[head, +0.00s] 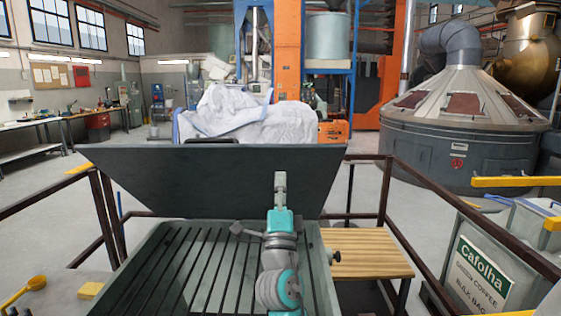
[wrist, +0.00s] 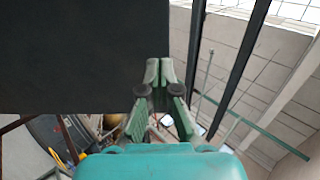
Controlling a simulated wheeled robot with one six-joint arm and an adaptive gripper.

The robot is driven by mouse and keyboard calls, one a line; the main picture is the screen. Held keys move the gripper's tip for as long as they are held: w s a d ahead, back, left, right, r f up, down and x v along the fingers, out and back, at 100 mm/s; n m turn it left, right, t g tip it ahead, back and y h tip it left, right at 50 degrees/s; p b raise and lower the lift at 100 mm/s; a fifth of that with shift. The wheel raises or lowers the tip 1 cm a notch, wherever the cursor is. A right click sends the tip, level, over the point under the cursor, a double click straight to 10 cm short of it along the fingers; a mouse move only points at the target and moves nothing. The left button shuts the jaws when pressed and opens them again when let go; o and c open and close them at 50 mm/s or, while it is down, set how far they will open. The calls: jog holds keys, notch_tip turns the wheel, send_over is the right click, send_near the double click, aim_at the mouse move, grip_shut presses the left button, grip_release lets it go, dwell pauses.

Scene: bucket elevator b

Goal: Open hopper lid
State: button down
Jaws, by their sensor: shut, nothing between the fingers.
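The hopper lid (head: 190,180) is a dark grey panel standing raised and tilted at the back of the hopper (head: 165,255). A dark handle (head: 212,141) shows at its top edge. The slatted grate inside the hopper is exposed. My gripper (head: 280,178) is in front of the right part of the lid's inner face. In the wrist view my gripper (wrist: 160,72) is shut and empty, its tips together beside the edge of the dark lid (wrist: 70,55). I cannot tell whether the fingertips touch the lid.
A wooden side table (head: 365,255) stands right of the hopper, inside dark railings (head: 408,240). A white bulk bag (head: 245,115) is behind the lid. A yellow scoop (head: 25,290) and a yellow block (head: 90,290) lie at the left. A Cafolha bin (head: 480,270) is at the right.

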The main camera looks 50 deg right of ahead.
aim_at(281, 150)
jog(key=shift+x, duration=3.05)
